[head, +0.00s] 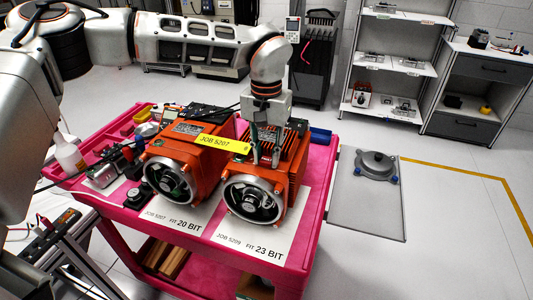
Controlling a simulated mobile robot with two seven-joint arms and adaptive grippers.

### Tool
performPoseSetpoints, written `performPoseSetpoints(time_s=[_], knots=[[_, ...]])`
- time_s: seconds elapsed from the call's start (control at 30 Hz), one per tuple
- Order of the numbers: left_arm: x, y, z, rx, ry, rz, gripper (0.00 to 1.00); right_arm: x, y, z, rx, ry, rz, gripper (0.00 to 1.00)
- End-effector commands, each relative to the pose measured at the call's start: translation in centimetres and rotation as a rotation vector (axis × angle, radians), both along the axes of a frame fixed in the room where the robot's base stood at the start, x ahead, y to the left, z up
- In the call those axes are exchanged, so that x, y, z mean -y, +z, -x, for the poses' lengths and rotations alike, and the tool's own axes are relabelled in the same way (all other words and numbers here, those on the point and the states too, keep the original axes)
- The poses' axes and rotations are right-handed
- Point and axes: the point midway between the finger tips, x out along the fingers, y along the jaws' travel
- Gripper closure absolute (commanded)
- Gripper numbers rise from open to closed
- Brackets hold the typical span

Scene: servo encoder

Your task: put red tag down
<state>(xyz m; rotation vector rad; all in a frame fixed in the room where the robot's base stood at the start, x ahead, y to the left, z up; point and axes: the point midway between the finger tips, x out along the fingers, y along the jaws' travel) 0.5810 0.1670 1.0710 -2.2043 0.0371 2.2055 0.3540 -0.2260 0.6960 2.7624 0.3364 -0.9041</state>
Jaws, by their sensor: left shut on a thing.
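No tag that looks red shows. A yellow tag (222,144) printed "JOB 5207" is in front of and above the two orange motors. Its right end meets the fingers of my left gripper (264,158), which is shut on it, though the grip itself is partly hidden. The gripper points down over the right orange motor (286,158). I cannot tell whether its tips touch the motor. The left orange motor (196,160) stands beside it, partly behind the tag. My right gripper is not in view.
The motors stand on a pink cart (314,200) with sheets marked "20 BIT" (183,219) and "23 BIT" (262,242). A blue bin (320,136) is at its back right. A grey plate (365,215) carrying a dark round part (375,163) is to the right.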

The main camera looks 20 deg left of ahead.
Motion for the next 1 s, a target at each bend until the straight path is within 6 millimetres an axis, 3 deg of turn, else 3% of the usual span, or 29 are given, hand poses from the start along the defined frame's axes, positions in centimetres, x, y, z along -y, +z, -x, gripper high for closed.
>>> performPoseSetpoints(time_s=[0.27,0.3,0.33,0.37,0.77,1.0], knots=[[0.0,-0.2,0.0,0.000,-0.001,0.000,0.88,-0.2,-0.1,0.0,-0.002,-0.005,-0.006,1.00],[0.0,-0.2,0.0,0.001,-0.001,0.000,0.69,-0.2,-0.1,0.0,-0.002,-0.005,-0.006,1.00],[0.0,-0.2,0.0,0.001,-0.001,0.000,0.62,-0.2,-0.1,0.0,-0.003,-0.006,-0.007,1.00],[0.0,-0.2,0.0,0.000,-0.001,0.000,0.60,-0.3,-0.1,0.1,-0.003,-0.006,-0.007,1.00],[0.0,0.3,0.0,0.001,-0.001,0.000,0.60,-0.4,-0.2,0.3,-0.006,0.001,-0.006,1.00],[0.1,4.0,-0.1,0.005,-0.001,0.000,0.60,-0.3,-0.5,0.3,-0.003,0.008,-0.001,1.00]])
